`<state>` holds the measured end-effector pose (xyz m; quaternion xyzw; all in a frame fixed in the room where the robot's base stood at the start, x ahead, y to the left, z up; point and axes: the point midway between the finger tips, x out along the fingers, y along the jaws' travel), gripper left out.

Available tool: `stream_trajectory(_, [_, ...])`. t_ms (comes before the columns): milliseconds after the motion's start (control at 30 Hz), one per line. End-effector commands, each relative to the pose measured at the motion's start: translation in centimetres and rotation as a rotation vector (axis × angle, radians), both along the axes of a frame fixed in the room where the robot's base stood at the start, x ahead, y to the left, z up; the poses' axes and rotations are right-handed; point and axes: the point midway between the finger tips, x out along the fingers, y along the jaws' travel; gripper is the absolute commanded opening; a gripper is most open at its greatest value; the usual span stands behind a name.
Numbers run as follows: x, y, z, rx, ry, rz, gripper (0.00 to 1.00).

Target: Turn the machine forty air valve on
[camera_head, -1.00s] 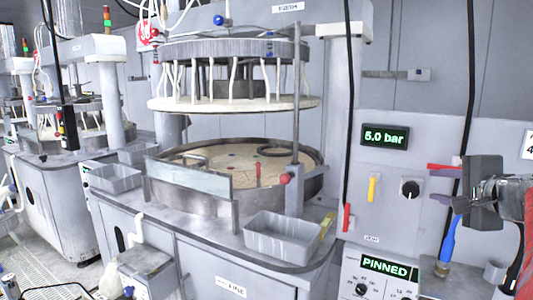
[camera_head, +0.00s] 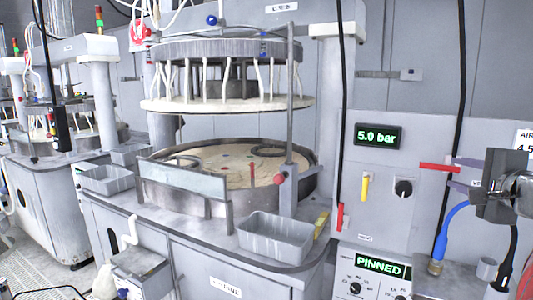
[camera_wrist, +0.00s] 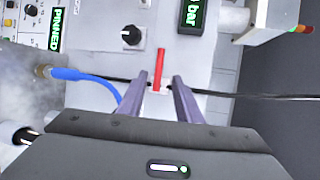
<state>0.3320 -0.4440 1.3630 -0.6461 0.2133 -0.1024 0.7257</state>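A red lever handle (camera_head: 438,167) on the grey panel points left, level, in the head view. In the wrist view the same red lever (camera_wrist: 158,72) stands between my fingertips and reaches out beyond them. My gripper (camera_head: 450,173) is at the right of the panel. In the wrist view my gripper (camera_wrist: 154,86) is open, with a gap between each finger and the lever. The lever's pivot is partly hidden in the head view. A sign (camera_head: 524,139) starting "AIR" is cut off at the right edge.
A pressure display (camera_head: 378,136) reads 5.0 bar. A yellow handle (camera_head: 365,187), a black knob (camera_head: 403,188) and another red handle (camera_head: 340,216) sit left of my gripper. A blue hose (camera_head: 446,229) and black cables run close by. A display (camera_head: 381,267) reads PINNED.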

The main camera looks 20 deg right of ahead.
Motion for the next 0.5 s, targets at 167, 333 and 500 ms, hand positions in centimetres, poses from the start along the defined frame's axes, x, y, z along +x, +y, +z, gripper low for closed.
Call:
stream_trajectory(167, [2.4, -1.1, -0.6, 0.001, 0.001, 0.003, 0.32])
stream_trajectory(333, [4.7, -2.2, -1.1, 0.002, 0.001, 0.002, 0.32])
stream_trajectory(500, [6.9, -3.3, -1.5, 0.001, 0.001, 0.002, 0.32])
